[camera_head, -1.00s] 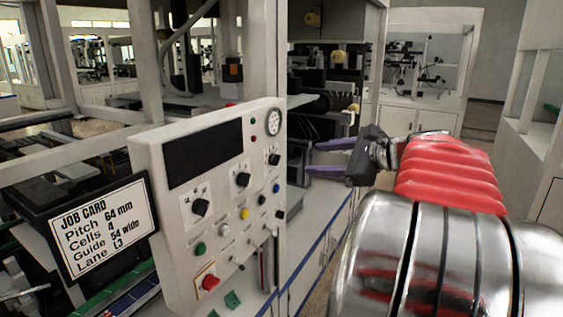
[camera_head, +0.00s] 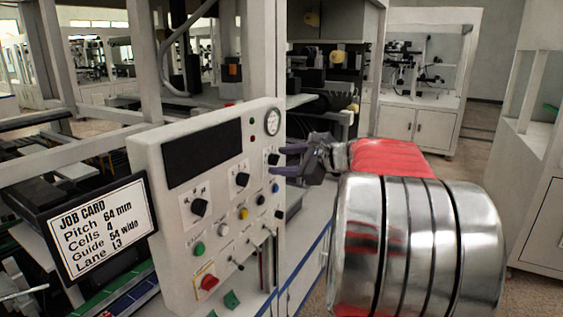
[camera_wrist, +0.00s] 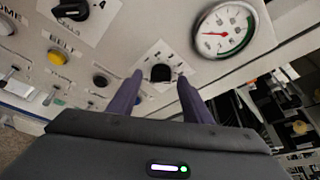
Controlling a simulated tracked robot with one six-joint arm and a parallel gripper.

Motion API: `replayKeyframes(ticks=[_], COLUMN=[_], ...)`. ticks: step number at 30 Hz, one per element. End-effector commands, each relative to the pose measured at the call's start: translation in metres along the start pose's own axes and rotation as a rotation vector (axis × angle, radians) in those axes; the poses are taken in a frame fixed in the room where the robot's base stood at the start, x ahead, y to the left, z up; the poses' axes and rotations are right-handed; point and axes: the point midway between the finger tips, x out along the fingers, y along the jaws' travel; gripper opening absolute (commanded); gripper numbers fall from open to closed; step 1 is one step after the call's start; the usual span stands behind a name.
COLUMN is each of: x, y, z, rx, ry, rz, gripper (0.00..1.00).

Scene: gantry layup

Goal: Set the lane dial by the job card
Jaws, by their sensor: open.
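The job card (camera_head: 103,230) stands left of the control panel and its last line reads "Lane L3". The grey panel carries three black dials: a lower left one (camera_head: 200,207), a middle one (camera_head: 242,180) and an upper right one (camera_head: 273,159). My gripper (camera_head: 281,160) is open at the upper right dial. In the wrist view the two purple fingers (camera_wrist: 160,80) stand either side of this dial (camera_wrist: 161,73), with space between them and the knob. Its label is partly hidden and too small to read, so I cannot tell its setting.
A round gauge (camera_wrist: 223,30) sits close to the right finger. Below the dials are yellow (camera_wrist: 57,56), green and blue buttons, toggle switches, and a red stop button (camera_head: 209,283). A dark display (camera_head: 203,152) is at the panel's upper left. Aisle floor lies to the right.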

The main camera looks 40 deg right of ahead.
Motion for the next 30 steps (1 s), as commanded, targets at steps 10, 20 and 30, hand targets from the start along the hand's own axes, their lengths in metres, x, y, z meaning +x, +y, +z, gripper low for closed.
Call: replayKeyframes(ticks=[10, 20, 30], x=[0.0045, 0.0041, 0.0047], y=[-0.0003, -0.0004, 0.0031], z=[0.0, -0.0003, 0.0016], rx=[0.0, 0.001, 0.001], ry=[0.0, 0.001, -0.001], rz=[-0.001, -0.001, 0.002], gripper=[0.45, 0.23, 0.04])
